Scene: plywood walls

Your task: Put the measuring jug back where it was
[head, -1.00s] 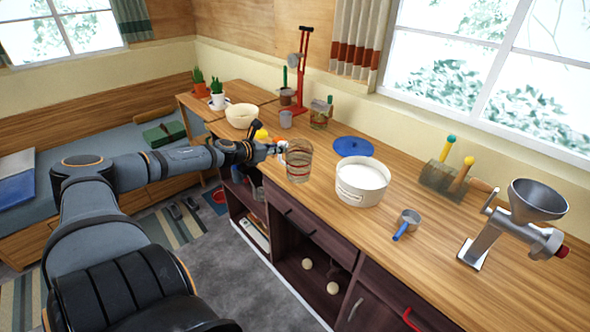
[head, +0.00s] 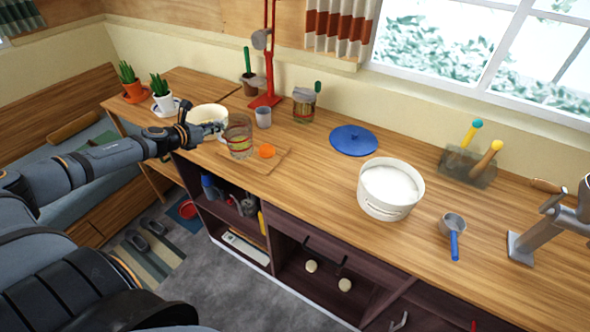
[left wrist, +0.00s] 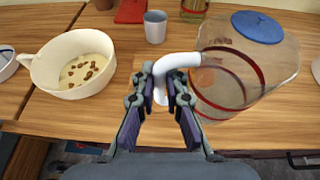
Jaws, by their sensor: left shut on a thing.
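The measuring jug (head: 239,137) is clear, with red bands and a white handle. My left gripper (head: 216,130) is shut on that handle and holds the jug upright near the left part of the counter. In the left wrist view the fingers (left wrist: 164,88) close around the white handle, and the jug (left wrist: 235,75) is to their right. In the head view the jug appears over a wooden board (head: 268,163), beside an orange item (head: 266,151). I cannot tell whether its base touches. My right gripper is out of view.
A cream bowl (left wrist: 48,82) with brown bits is left of the jug. A grey cup (head: 263,117), a jar (head: 304,106) and a red stand (head: 267,99) are behind it. A blue lid (head: 354,140) and white tub (head: 390,188) are right. The counter between board and tub is clear.

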